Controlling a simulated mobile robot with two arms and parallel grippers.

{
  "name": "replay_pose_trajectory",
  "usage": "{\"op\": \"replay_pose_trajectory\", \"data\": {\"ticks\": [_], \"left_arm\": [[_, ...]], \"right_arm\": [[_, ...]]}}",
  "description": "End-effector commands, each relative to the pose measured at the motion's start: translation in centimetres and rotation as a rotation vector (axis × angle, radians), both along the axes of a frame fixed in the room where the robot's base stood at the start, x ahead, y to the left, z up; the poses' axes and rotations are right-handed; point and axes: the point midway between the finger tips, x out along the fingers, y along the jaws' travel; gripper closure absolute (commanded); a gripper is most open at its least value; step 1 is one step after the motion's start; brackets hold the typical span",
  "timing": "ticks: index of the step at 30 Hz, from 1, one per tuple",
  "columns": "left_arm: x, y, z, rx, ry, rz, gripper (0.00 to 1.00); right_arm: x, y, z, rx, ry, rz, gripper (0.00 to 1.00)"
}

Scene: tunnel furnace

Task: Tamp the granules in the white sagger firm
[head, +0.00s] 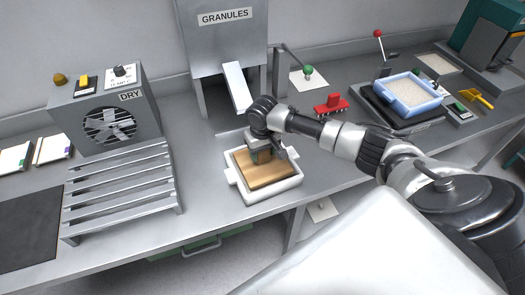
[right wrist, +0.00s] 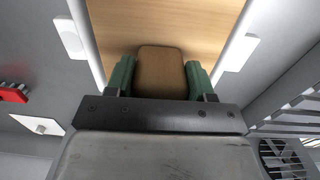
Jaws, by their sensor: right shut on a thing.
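The white sagger (head: 271,196) stands on the steel bench below the granule chute. A wooden tamper (head: 268,173) with a flat rectangular plate lies inside its walls and covers the inside, so the granules are hidden. My right gripper (head: 264,152) is above the sagger, shut on the tamper's block handle. In the right wrist view the green fingers (right wrist: 158,78) close on both sides of the brown handle (right wrist: 161,72), with the wooden plate (right wrist: 205,25) beyond. The sagger's white walls (right wrist: 240,38) show on both sides of the plate. My left gripper is not in view.
The granules hopper (head: 222,50) with its chute (head: 237,86) stands right behind the sagger. A slatted rack (head: 120,190) and the DRY fan unit (head: 107,115) are at left. A red tool (head: 331,105) and a blue granule-filled tray (head: 408,97) are at right.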

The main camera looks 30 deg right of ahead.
Motion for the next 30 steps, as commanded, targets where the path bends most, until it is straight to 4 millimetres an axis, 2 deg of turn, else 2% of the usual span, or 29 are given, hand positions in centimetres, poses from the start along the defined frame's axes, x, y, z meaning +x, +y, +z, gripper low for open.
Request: {"op": "replay_pose_trajectory", "data": {"ticks": [30], "left_arm": [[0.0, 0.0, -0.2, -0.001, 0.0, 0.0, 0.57]], "right_arm": [[0.0, 0.0, -1.1, 0.001, -0.002, 0.0, 0.66]]}}
